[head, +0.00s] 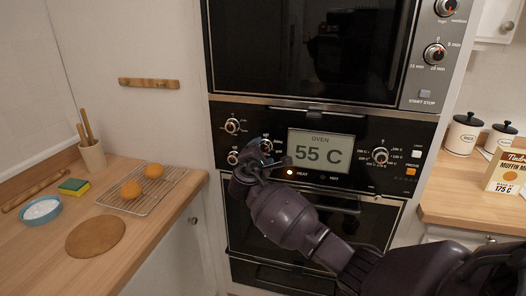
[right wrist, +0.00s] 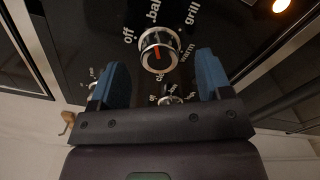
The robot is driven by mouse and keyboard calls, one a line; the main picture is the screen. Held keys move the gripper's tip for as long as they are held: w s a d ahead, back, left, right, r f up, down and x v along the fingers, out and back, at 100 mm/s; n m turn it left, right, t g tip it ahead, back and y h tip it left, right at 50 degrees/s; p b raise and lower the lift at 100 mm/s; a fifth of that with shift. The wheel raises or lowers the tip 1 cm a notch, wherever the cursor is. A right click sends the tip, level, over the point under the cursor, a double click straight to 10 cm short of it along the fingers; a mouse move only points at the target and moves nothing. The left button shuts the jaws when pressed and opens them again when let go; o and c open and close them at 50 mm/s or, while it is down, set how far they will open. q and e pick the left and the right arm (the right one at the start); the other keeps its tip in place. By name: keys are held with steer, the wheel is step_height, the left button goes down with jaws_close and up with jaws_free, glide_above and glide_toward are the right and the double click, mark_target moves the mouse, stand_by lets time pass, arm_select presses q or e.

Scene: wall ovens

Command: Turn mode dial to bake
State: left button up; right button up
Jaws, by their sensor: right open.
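The mode dial (right wrist: 158,50) is a round knob with a silver rim and a red pointer mark, with off, bake, grill and warm printed around it. In the right wrist view it sits just beyond and between the blue fingertips. I cannot tell for certain which label the pointer lines up with. In the head view the dial (head: 267,145) is partly hidden by my right gripper (head: 257,163), left of the display. My right gripper (right wrist: 163,82) is open with nothing held between its fingers; contact with the dial is not visible. My left gripper is not in view.
The oven display (head: 319,149) reads 55 C. Other knobs (head: 232,126) and (head: 380,156) sit on the black panel, with an orange-lit lamp (head: 290,172) below. The left counter (head: 150,225) holds a wire rack (head: 165,180); canisters (head: 463,134) stand right.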

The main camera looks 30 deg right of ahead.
steer(key=v, duration=0.9)
stand_by(0.3)
